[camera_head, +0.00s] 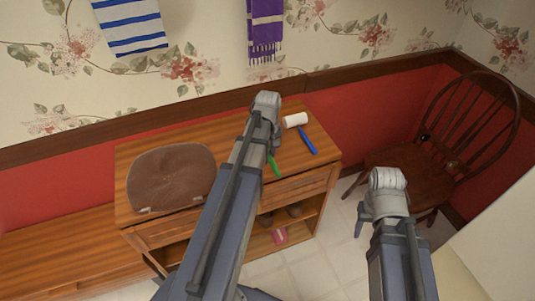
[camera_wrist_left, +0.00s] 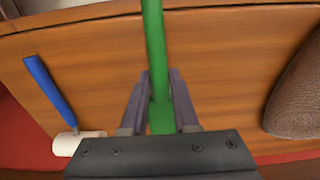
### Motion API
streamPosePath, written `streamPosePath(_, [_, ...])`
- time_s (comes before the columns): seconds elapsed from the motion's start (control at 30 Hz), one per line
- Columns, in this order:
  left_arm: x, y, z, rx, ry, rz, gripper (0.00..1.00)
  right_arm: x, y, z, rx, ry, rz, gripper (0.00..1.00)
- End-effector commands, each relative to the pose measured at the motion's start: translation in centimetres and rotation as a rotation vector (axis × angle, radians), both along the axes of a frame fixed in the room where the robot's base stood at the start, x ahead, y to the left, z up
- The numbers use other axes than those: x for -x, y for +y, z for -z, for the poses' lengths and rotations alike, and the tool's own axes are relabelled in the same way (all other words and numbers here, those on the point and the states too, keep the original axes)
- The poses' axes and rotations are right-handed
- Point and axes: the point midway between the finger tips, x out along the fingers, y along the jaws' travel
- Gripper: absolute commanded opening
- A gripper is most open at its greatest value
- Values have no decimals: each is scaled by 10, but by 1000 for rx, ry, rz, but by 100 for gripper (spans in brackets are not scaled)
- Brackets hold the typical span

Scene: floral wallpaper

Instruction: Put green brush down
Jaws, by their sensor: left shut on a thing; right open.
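The green brush shows as a green handle (camera_wrist_left: 155,45) running between my left fingers in the left wrist view. In the head view only a short green piece (camera_head: 272,165) shows beside my left arm, over the wooden cabinet top (camera_head: 296,157). My left gripper (camera_wrist_left: 160,78) is shut on the green handle, pointing down at the cabinet top. Its fingers are hidden behind the arm in the head view. I cannot tell whether the brush touches the wood. My right gripper (camera_head: 372,222) is open and empty, right of the cabinet.
A blue-handled white roller (camera_head: 307,139) lies on the cabinet top, right of the green piece. A brown woven cushion (camera_head: 172,178) takes up the left side. A dark wooden chair (camera_head: 440,150) stands right. Items sit on the open shelf below, including a pink one (camera_head: 280,236).

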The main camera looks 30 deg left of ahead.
Motion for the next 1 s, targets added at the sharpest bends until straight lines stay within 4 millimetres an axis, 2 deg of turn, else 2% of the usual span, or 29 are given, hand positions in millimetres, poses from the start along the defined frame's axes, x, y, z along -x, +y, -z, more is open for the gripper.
streamPosePath(0.1, [0, 0, 5, 0, 0, 0, 0, 0, 0, 5, 0, 0, 0, 50])
streamPosePath(0.13, [0, 0, 3, 0, 0, 0, 31, 0, 0, 3, 0, 0, 0, 50])
streamPosePath(0.37, [0, 0, 3, 0, 0, 0, 57, 0, 0, 3, 0, 0, 0, 50])
streamPosePath(0.77, [0, 0, -1, 0, 0, 0, 58, 0, 0, -1, 0, 0, 0, 50])
streamPosePath(1.0, [0, 0, -20, 0, 0, 0, 58, 0, 0, -21, 0, 0, 0, 50])
